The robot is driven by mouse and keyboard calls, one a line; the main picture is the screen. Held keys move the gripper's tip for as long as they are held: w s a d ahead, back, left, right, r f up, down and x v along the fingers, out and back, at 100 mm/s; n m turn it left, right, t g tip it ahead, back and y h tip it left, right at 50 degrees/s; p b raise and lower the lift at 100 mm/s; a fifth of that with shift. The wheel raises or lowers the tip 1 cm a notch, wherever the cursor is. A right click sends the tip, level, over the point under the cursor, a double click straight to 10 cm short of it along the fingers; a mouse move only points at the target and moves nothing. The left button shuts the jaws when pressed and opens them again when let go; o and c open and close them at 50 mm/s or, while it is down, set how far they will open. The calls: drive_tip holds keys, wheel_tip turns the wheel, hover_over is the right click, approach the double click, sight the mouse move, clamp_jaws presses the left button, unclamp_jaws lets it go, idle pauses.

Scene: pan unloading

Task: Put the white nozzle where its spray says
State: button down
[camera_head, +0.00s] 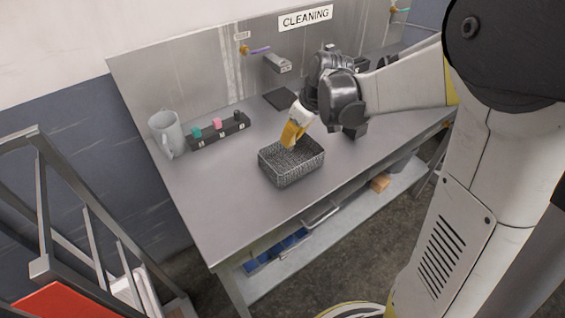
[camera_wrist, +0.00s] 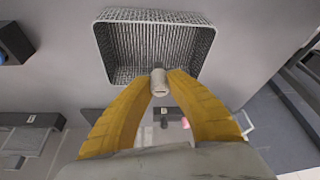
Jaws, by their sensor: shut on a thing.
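A small whitish nozzle (camera_wrist: 160,84) is held between the yellow fingertips of my gripper (camera_wrist: 161,77) in the wrist view. My gripper (camera_head: 292,135) is at the far left part of the wire basket's rim in the head view, pointing down. The grey wire basket (camera_head: 291,175) stands on the steel table; it also shows in the wrist view (camera_wrist: 112,75), and its visible inside looks empty. A black rack (camera_head: 225,135) with labelled places holds a green piece (camera_head: 197,133), a pink piece (camera_head: 217,123) and a dark piece (camera_head: 237,115). The label text is too small to read.
A clear pitcher (camera_head: 168,136) stands left of the rack. A dark flat pad (camera_head: 279,100) lies near the back wall. The steel table's (camera_head: 225,205) front left is clear.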

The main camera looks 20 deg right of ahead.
drive_tip(key=a+f, duration=0.1)
drive_tip(key=s+a+f, duration=0.1)
drive_tip(key=a, duration=0.1)
drive_tip(key=shift+b, duration=0.35)
drive_tip(key=shift+f+b, duration=0.9)
drive_tip(key=shift+f, duration=1.05)
drive_tip(key=shift+f, duration=0.2)
drive_tip(key=c, duration=1.4)
unclamp_jaws()
drive_tip(key=shift+r, duration=0.15)
